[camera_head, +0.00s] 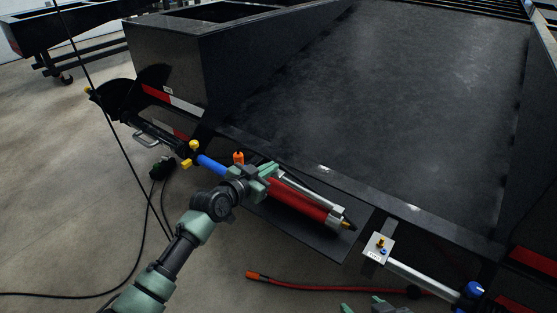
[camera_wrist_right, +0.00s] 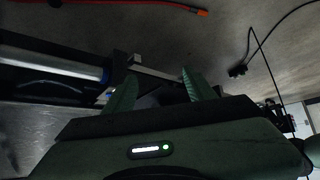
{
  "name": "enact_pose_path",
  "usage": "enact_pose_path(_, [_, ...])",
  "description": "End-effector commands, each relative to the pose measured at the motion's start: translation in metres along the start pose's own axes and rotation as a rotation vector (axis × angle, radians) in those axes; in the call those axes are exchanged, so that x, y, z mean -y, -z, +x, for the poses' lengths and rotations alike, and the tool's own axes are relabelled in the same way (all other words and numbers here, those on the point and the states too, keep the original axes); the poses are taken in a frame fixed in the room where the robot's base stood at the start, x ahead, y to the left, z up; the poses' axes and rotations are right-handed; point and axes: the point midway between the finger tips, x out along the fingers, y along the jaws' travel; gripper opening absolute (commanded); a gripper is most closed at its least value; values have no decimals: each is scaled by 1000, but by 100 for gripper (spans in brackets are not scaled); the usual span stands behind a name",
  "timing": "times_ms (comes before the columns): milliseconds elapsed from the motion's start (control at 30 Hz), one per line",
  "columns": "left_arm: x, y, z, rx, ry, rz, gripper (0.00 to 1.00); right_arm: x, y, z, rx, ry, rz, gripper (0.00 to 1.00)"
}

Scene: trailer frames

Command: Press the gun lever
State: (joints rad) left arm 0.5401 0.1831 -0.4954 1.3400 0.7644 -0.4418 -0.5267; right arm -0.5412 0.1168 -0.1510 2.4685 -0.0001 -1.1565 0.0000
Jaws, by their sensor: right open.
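The gun has a red cylinder (camera_head: 300,203) with a metal end and a brass tip, and lies on a dark plate at the trailer's front edge. A silver bar (camera_head: 305,187), which looks like its lever, runs along its upper side. My left gripper (camera_head: 266,171) is at the gun's left end, touching or just over it; its fingers are partly hidden. My right gripper (camera_head: 365,309) shows only in part at the bottom edge, apart from the gun. In the right wrist view its fingers (camera_wrist_right: 157,90) are spread, with nothing seen held between them.
The black trailer bed (camera_head: 390,90) fills the back. A blue rod (camera_head: 212,166) with yellow knobs lies left of the gun. A red hose (camera_head: 320,289) with an orange tip lies on the floor. A metal bracket (camera_head: 379,248) stands at right. Black cables cross the left floor.

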Motion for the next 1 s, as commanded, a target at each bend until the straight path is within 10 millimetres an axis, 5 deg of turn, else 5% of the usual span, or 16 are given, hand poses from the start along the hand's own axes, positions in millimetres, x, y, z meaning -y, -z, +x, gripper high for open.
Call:
enact_pose_path(200, [1, -13, 1, 15, 0, 1, 0, 3, 23, 5, -112, 6, -2, 55])
enact_pose_path(633, [0, -16, 0, 23, -1, 2, 0, 3, 22, 4, -103, 5, -2, 55])
enact_pose_path(1000, [2, 3, -2, 17, 1, 3, 0, -6, -45, -15, 215, -12, 6, 55])
